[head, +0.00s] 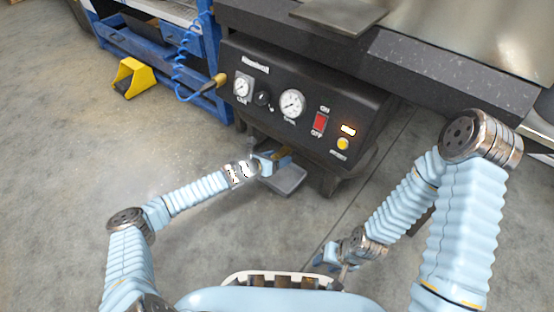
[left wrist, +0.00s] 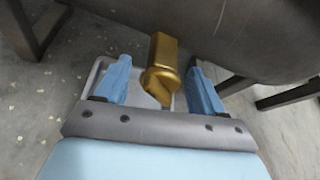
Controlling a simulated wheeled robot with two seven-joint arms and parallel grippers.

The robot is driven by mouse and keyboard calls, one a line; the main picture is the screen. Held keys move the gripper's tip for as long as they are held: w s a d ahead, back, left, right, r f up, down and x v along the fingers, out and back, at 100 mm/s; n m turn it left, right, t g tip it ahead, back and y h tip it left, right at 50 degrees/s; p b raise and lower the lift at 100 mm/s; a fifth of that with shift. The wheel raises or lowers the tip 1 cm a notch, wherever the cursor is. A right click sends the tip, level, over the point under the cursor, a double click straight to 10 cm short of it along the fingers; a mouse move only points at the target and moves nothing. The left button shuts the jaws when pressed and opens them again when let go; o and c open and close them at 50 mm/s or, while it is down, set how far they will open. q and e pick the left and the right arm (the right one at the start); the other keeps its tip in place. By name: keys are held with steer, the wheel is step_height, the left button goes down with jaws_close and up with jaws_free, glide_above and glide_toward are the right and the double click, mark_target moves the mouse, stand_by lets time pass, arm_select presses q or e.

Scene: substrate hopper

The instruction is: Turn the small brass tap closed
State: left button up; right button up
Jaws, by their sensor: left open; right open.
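The small brass tap (left wrist: 162,52) hangs under the dark machine body in the left wrist view. Its rounded lower part (left wrist: 157,84) sits between the two blue fingers of my left gripper (left wrist: 157,68). The fingers are open, one on each side, with gaps visible between them and the brass. In the head view my left gripper (head: 270,163) is below the control panel and mostly hides the tap (head: 284,152). My right gripper (head: 328,260) is low near my body, away from the tap, and is open; its fingers are small and partly hidden.
A grey tray (head: 287,183) lies below the tap. The black control panel (head: 290,104) with gauges and a red switch overhangs the tap. Dark machine legs (left wrist: 32,32) stand close by. The concrete floor (head: 60,170) at left is clear.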

arm_select(q)
steer(key=c, duration=1)
steer(key=shift+r, duration=0.1)
steer(key=shift+c, duration=0.2)
steer(key=shift+r+m+p, duration=0.2)
steer(key=shift+m+p, duration=0.3)
steer(key=shift+p, duration=0.5)
steer(key=shift+f+m+t+y, duration=0.1)
steer(key=shift+m+t+y, duration=0.2)
steer(key=shift+m+y, duration=0.15)
steer(key=shift+f+m+y, duration=0.1)
steer(key=shift+m+y, duration=0.25)
steer(key=shift+m, duration=0.2)
steer(key=o, duration=1)
steer(key=shift+o, duration=0.2)
